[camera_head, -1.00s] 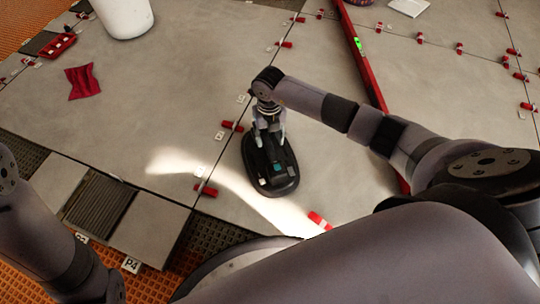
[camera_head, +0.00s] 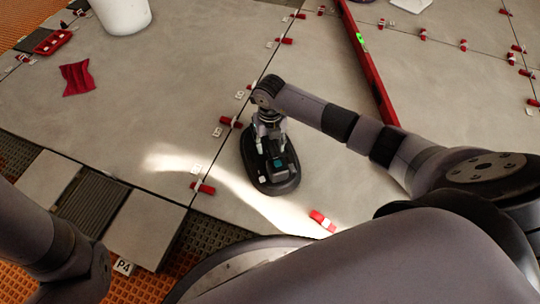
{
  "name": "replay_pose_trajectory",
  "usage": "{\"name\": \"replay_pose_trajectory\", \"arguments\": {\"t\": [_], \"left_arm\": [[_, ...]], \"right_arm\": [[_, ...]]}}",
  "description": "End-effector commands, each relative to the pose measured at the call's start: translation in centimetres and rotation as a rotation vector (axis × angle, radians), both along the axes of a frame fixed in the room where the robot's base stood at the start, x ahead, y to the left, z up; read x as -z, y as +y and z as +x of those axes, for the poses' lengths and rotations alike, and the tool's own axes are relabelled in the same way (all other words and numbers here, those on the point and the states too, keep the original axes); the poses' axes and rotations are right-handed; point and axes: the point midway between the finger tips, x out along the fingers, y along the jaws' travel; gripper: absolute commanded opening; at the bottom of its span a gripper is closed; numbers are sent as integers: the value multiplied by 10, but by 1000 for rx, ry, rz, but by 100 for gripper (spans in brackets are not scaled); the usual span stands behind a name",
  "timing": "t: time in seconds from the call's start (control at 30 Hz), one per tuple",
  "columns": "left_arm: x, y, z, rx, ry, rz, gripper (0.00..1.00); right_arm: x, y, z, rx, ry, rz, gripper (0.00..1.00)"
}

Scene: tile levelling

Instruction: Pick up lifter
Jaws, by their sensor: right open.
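The lifter (camera_head: 284,186), a black oval suction device with a small teal part on top, lies on a large grey tile. My right gripper (camera_head: 270,152) points down over the far half of the lifter. Its fingers are apart around the lifter's upper part; I cannot tell whether they touch it. My left arm shows at the lower left edge, but its gripper is out of view.
A red spirit level (camera_head: 368,62) lies behind my right arm. Red-and-white levelling clips (camera_head: 203,188) line the tile joints. A white bucket (camera_head: 122,14), red cloth (camera_head: 77,79) and red tray (camera_head: 54,41) are at the far left.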

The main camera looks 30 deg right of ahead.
Motion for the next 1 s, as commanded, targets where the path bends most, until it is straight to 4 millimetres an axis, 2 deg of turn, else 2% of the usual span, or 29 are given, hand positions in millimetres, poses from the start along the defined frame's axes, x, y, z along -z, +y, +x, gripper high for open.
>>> {"name": "replay_pose_trajectory", "arguments": {"t": [0.67, 1.0], "left_arm": [[-1, 0, 0, 0, -1, 1, 40], [-1, 0, 0, 0, 0, 0, 40]], "right_arm": [[5, 0, 0, 1, 0, 0, 43], [5, 0, 0, 1, 0, 0, 21]]}}
